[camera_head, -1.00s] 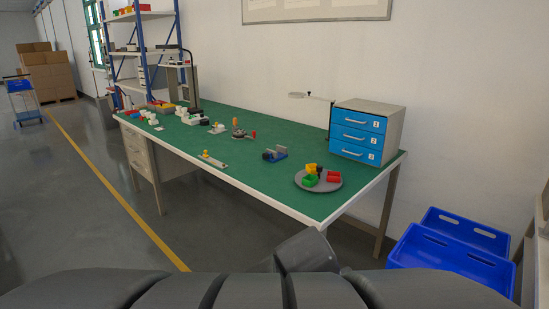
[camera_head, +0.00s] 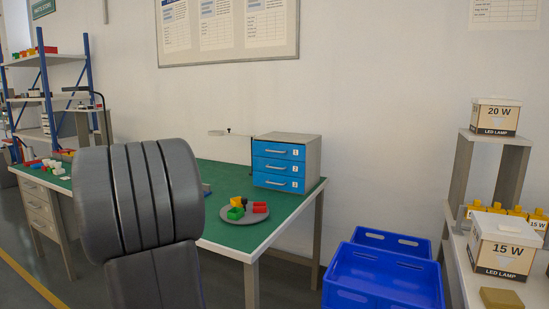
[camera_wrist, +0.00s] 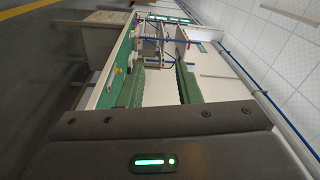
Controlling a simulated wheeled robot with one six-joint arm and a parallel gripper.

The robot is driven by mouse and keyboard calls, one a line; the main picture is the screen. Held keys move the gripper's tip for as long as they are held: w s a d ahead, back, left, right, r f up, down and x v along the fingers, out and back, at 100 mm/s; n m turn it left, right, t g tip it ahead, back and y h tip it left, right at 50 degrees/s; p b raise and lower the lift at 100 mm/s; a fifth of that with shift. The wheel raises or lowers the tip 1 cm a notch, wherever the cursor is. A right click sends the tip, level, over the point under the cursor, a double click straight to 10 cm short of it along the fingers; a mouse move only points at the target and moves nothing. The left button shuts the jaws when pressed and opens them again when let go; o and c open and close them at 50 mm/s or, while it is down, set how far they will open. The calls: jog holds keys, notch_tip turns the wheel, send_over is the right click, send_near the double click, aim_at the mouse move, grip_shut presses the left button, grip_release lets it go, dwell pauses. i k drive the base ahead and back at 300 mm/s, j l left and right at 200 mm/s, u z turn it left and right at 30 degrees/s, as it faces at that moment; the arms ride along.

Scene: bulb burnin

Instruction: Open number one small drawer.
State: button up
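The small drawer cabinet (camera_head: 310,160) stands on the right end of the green workbench in the head view. It has three blue drawer fronts with pale handles, numbered from the top. The number one drawer (camera_head: 274,150) is the top one and looks closed flush with the others. My gripper (camera_wrist: 158,70) shows in the wrist view with its two green ridged fingers apart and nothing between them. It is away from the cabinet, which the wrist view does not show. In the head view my dark grey arm covers part of the bench, and my fingers are not visible.
A round grey tray (camera_head: 232,220) with small coloured bins sits on the green bench (camera_head: 275,222) in front of the cabinet. A lamp arm (camera_head: 232,133) is behind. Blue crates (camera_head: 385,272) stand right of the bench. A shelf at far right holds lamp boxes (camera_head: 500,245).

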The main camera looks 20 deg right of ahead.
aim_at(294, 152)
jog(key=i+z, duration=0.1)
jog(key=z, duration=0.4)
jog(key=i+j+z, duration=0.1)
jog(key=z, duration=0.35)
jog(key=j+z, duration=0.1)
jog(key=z, duration=0.4)
jog(key=i+j+z, duration=0.15)
jog(key=j, duration=0.3)
jog(key=i+j+z, duration=0.2)
jog(key=j, duration=0.3)
jog(key=i+j+z, duration=0.15)
jog(key=j, duration=0.4)
jog(key=i+j+z, duration=0.2)
jog(key=j, duration=0.3)
jog(key=j+z, duration=0.15)
jog(key=j, duration=0.4)
